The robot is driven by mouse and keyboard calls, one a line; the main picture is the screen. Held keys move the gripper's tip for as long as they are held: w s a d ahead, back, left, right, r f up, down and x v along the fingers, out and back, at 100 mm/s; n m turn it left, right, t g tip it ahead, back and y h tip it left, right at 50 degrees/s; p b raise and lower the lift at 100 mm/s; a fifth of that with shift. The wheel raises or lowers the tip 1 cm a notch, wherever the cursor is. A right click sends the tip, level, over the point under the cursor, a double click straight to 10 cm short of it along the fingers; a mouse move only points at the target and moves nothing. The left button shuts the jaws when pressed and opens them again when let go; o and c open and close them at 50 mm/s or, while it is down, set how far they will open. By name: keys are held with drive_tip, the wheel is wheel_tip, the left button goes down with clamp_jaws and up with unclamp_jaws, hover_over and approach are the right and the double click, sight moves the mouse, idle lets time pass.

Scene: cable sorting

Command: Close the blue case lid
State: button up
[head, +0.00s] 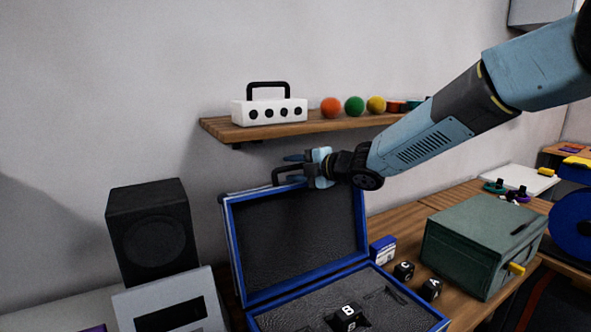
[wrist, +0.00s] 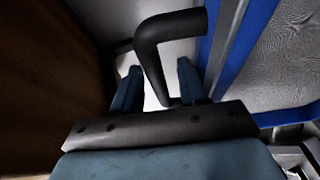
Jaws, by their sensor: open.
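The blue case (head: 255,318) stands open on the table, its lid (head: 234,250) raised roughly upright with a dark grey lining. A black handle (head: 279,176) sits at the lid's top edge. My gripper (head: 290,163) is at that top edge, beside the handle. In the wrist view the open fingers of my gripper (wrist: 157,80) have the black handle (wrist: 150,55) between or just beyond them; contact cannot be told. The lid's blue rim (wrist: 232,45) runs along the right there. A black cube marked B (head: 347,317) lies in the case's foam base.
A wooden shelf (head: 255,130) above holds a white box (head: 268,112) and several coloured balls. A black speaker (head: 150,232) stands left of the case. Black cubes (head: 403,271), a small blue box (head: 383,250) and a green box (head: 478,245) stand to the right.

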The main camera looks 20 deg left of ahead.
clamp_jaws()
drive_tip(key=shift+s+d, duration=0.1)
idle(0.6)
